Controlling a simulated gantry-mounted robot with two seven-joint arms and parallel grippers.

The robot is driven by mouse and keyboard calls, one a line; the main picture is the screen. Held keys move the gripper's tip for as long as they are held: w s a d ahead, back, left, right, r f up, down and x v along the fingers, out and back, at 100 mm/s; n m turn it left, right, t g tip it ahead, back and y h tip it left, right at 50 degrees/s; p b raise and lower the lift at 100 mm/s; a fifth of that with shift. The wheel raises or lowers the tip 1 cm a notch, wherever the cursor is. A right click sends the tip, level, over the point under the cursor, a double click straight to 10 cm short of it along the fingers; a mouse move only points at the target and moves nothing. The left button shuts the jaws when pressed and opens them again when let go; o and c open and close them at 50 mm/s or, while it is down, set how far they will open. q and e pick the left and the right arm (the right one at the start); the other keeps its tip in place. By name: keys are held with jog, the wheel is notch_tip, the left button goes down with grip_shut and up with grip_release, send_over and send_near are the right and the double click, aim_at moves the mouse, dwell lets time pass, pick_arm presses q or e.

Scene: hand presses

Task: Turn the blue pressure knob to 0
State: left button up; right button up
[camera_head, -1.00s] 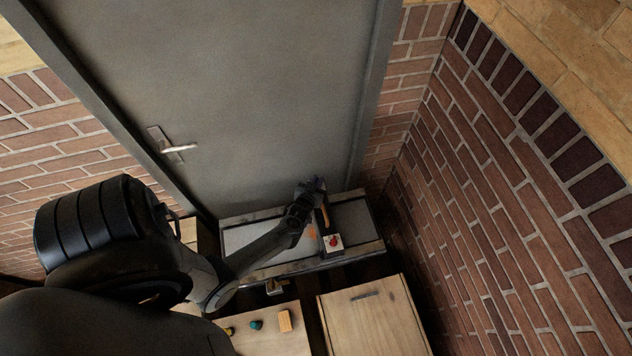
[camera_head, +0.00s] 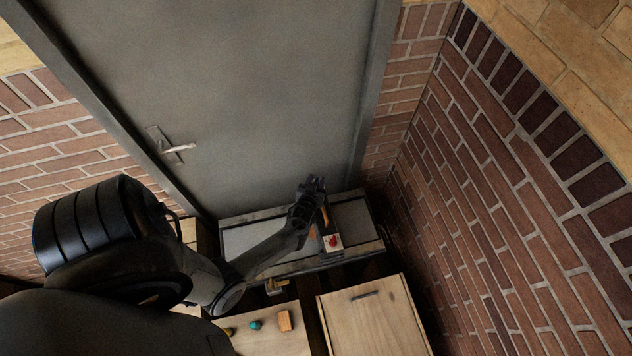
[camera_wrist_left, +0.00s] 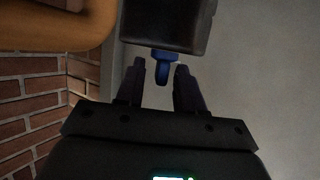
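The blue pressure knob (camera_wrist_left: 161,66) shows in the left wrist view, on the edge of a dark block (camera_wrist_left: 168,25). In the head view I cannot make the knob out behind my gripper. My left gripper (camera_wrist_left: 160,80) is open, with one finger on each side of the knob's stem and a visible gap on both sides. In the head view my left gripper (camera_head: 316,183) is at the far end of the press (camera_head: 331,262), in front of the grey door. My right gripper is in neither view.
An orange handle (camera_wrist_left: 60,28) curves close by at upper left in the wrist view. A red button (camera_head: 333,241) on a white plate sits at the press's near end. A wooden cabinet (camera_head: 372,325) and a board with a teal knob (camera_head: 256,325) stand nearer.

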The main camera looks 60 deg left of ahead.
pick_arm(q)
jog(key=shift+s+d+r+p, duration=0.4)
jog(key=shift+p, duration=0.2)
jog(key=p+v, duration=0.6)
jog(key=v, duration=0.3)
jog(key=shift+s+d, duration=0.2)
